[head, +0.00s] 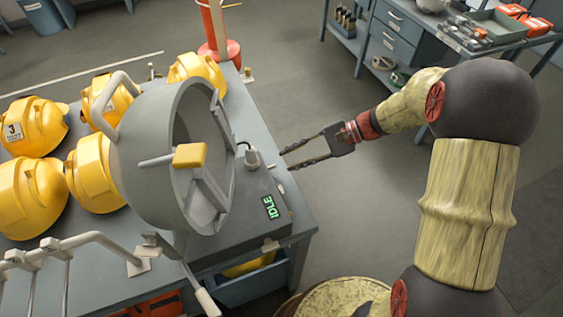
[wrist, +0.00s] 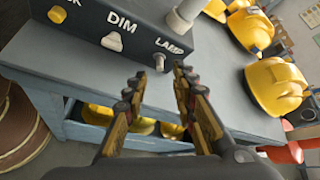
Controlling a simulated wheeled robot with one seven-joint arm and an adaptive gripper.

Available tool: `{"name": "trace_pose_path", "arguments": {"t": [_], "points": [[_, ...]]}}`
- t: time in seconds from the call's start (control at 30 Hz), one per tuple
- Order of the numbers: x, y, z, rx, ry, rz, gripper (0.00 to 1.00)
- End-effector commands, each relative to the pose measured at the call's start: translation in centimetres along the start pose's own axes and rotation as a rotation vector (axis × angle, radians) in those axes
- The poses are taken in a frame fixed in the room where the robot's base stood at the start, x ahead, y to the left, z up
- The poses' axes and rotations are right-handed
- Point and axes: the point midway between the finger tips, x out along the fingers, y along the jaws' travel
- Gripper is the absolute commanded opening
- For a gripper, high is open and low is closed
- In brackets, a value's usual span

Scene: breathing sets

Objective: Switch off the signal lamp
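A dark control box (wrist: 85,25) on the bench carries a small silver switch (wrist: 160,62) under the label LAMP. A pale knob sits under DIM, and a yellow button is at the left. The box also shows in the head view, with a green IDLE display (head: 268,207). A large grey drum-shaped housing (head: 150,150), possibly the signal lamp, stands by it. My gripper (wrist: 158,76) is open and empty. Its fingertips point at the box front, with the switch between them in the wrist view; contact cannot be told. In the head view my gripper (head: 285,160) is beside the bench edge.
Several yellow helmets (head: 30,190) crowd the bench at the left. A white rail (head: 75,240) runs along the front left. A blue drawer (head: 240,286) with yellow things is below the bench top. Open floor (head: 360,215) lies to the right.

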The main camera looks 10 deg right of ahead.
Motion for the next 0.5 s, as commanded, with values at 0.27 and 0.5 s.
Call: {"name": "trace_pose_path", "arguments": {"t": [0.27,0.5], "points": [[-5.2,0.0,-0.1,0.001,0.002,-0.002,0.27],[-7.0,0.1,0.0,0.002,0.0,0.0,0.27]]}}
